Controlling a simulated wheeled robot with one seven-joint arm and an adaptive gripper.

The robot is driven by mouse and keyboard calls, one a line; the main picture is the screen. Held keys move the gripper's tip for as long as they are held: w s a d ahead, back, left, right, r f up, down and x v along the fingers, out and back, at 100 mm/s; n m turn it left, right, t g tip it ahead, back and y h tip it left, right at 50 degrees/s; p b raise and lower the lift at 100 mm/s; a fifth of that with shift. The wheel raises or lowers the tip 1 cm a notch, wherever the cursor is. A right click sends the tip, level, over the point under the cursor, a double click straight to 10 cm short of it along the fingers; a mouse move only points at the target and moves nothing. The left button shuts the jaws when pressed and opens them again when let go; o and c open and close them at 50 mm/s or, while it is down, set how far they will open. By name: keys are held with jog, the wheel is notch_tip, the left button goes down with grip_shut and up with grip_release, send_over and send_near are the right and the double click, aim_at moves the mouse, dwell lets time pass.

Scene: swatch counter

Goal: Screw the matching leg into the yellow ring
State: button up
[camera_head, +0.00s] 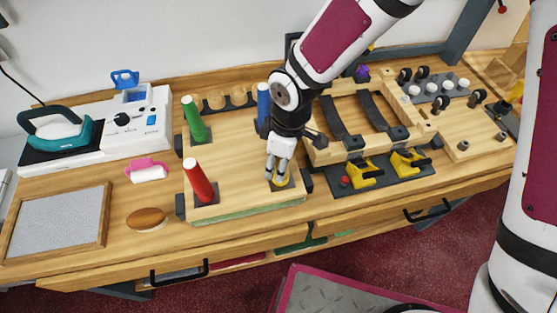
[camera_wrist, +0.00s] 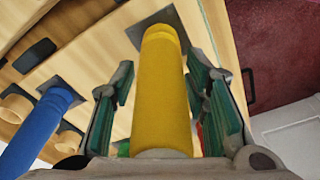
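The yellow leg (camera_wrist: 160,95) stands between the fingers of my gripper (camera_wrist: 161,80) in the wrist view. Its far end meets a dark square plate (camera_wrist: 185,17), with a slightly different yellow band, likely the ring (camera_wrist: 160,36), around it. The fingers lie close on both sides of the leg; whether the pads touch it is unclear. In the head view my gripper (camera_head: 279,170) points down at the front right of the wooden board (camera_head: 240,187). Only a little yellow (camera_head: 281,183) shows beneath it; the fingers hide the rest.
A red leg (camera_head: 201,183), a green leg (camera_head: 195,119) and a blue leg (camera_head: 263,103) stand at the board's other corners. Yellow clamps (camera_head: 366,174) and a wooden fixture (camera_head: 335,152) are close on the right. A brown oval object (camera_head: 146,218) lies to the left.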

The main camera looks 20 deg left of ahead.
jog(key=n, duration=0.2)
jog(key=shift+n+b, duration=0.3)
jog(key=n+g, duration=0.1)
jog(key=n, duration=0.3)
jog(key=shift+s+d+n+b, duration=0.1)
jog(key=shift+n+b, duration=0.2)
jog(key=shift+n, duration=0.1)
jog(key=n, duration=0.4)
jog(key=shift+s+n+h+b, duration=0.1)
jog(key=shift+n+h+b, duration=0.25)
jog(key=shift+n+h, duration=0.05)
jog(key=n, duration=0.2)
jog(key=shift+s+d+n, duration=0.1)
jog(key=shift+s+n, duration=0.05)
jog(key=shift+n, duration=0.25)
jog(key=c, duration=0.9)
jog(key=m, duration=0.6)
jog(key=shift+r+p, duration=0.1)
jog(key=shift+p, duration=0.25)
jog(key=m, duration=0.5)
jog(key=shift+w+y+p, duration=0.2)
jog(key=shift+y+p, duration=0.1)
